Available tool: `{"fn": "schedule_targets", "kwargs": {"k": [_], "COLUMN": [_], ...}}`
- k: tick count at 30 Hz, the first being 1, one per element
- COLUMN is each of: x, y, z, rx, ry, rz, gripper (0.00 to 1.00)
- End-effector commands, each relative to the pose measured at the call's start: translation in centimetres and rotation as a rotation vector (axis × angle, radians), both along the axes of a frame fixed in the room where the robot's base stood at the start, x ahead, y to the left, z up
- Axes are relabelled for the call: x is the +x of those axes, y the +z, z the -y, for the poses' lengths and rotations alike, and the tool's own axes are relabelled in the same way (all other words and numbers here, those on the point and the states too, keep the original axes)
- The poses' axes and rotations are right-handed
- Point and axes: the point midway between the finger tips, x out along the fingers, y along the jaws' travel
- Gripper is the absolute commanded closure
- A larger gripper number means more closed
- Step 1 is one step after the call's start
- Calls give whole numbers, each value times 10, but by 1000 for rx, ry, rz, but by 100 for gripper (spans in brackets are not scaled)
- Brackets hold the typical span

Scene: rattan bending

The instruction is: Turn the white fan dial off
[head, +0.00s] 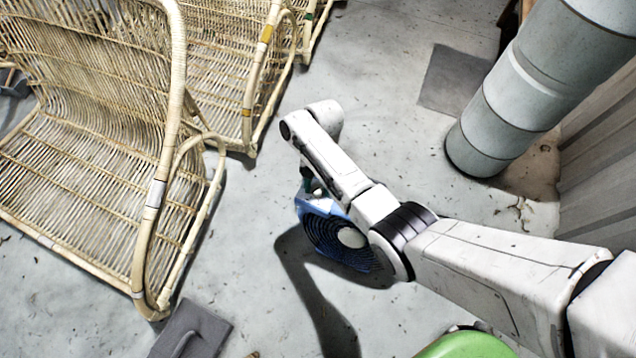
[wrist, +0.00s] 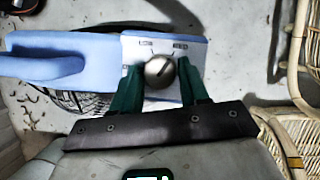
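The fan (head: 310,208) is blue with a dark round grille and a pale hub, standing on the floor. In the head view my arm partly covers it. In the wrist view its blue housing (wrist: 85,45) carries a white panel (wrist: 194,50) with a round metallic grey dial (wrist: 154,75). The dial has a dark slanted pointer line, and small marks sit above it. My gripper (wrist: 158,67) has green fingers, one on each side of the dial, with a small gap visible on both sides. It is open; whether the fingertips reach the dial's depth I cannot tell.
Rattan chairs (head: 95,170) stand at the left in the head view. A large grey pipe (head: 530,85) rises at the right near a corrugated wall. A grey flat tool (head: 195,335) and a green object (head: 465,345) are at the bottom. Concrete floor lies between.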

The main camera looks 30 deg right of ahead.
Motion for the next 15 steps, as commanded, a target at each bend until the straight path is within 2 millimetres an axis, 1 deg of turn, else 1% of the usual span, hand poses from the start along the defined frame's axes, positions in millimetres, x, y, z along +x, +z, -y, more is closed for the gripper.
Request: {"fn": "schedule_targets", "kwargs": {"k": [1, 2, 12, 15], "x": [0, 0, 0, 0], "y": [0, 0, 0, 0], "z": [0, 0, 0, 0], "rx": [0, 0, 0, 1], "ry": [0, 0, 0, 2], "rz": [0, 0, 0, 1], "gripper": [61, 64, 96, 96]}}
